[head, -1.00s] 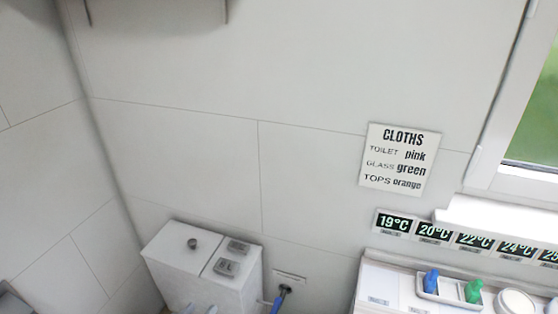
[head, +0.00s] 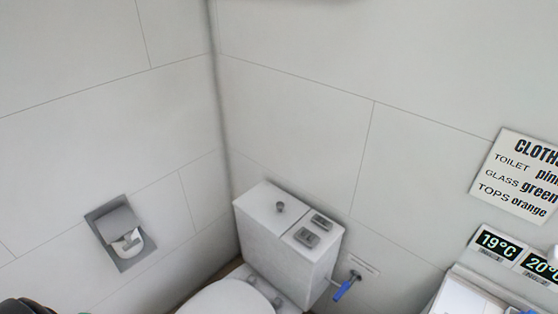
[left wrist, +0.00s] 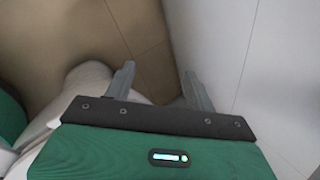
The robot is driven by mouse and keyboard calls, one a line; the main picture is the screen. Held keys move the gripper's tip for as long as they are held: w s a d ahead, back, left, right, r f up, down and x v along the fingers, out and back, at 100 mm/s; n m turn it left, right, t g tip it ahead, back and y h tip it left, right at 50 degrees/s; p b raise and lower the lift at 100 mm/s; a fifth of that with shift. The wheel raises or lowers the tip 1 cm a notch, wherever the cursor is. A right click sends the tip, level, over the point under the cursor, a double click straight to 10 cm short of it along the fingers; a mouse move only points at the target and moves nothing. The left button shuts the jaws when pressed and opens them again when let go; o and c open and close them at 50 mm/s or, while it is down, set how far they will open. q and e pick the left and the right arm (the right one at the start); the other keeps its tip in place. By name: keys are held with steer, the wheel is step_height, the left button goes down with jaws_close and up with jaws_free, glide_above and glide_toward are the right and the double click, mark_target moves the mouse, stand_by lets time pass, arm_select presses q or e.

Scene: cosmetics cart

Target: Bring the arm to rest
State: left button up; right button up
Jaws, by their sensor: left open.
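My left gripper (left wrist: 158,88) shows in the left wrist view, its two grey fingers spread apart with nothing between them. It hangs over a brown floor beside a pale wall. A rounded pale shape lies to the left of the fingers, partly hidden by the gripper body. In the head view neither gripper can be made out. A dark rounded shape at the lower left corner is too cut off to name.
A toilet (head: 228,300) with a white cistern (head: 275,235) stands in the corner. A blue-handled valve (head: 343,290) is at its right. A paper holder (head: 121,235) is on the left wall. A cloths sign (head: 518,175) and temperature displays (head: 498,243) are at the right.

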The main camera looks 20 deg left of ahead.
arm_select(q)
steer(key=s+a+f+n+g, duration=0.2)
steer(key=s+a+n, duration=0.25)
steer(key=s, duration=0.65)
steer(key=s+d+f+h, duration=0.1)
steer(key=d+f, duration=0.2)
steer(key=d, duration=1.1)
steer(key=s+d+f+n+h, duration=0.1)
steer(key=d+f, duration=0.3)
steer(key=d, duration=1)
steer(key=s+d+f+n+h, duration=0.1)
steer(key=d+f, duration=0.3)
steer(key=d, duration=1)
steer(key=shift+d+g+h, duration=0.15)
steer(key=shift+g+h, duration=0.25)
steer(key=shift+h, duration=0.3)
steer(key=shift+n, duration=0.25)
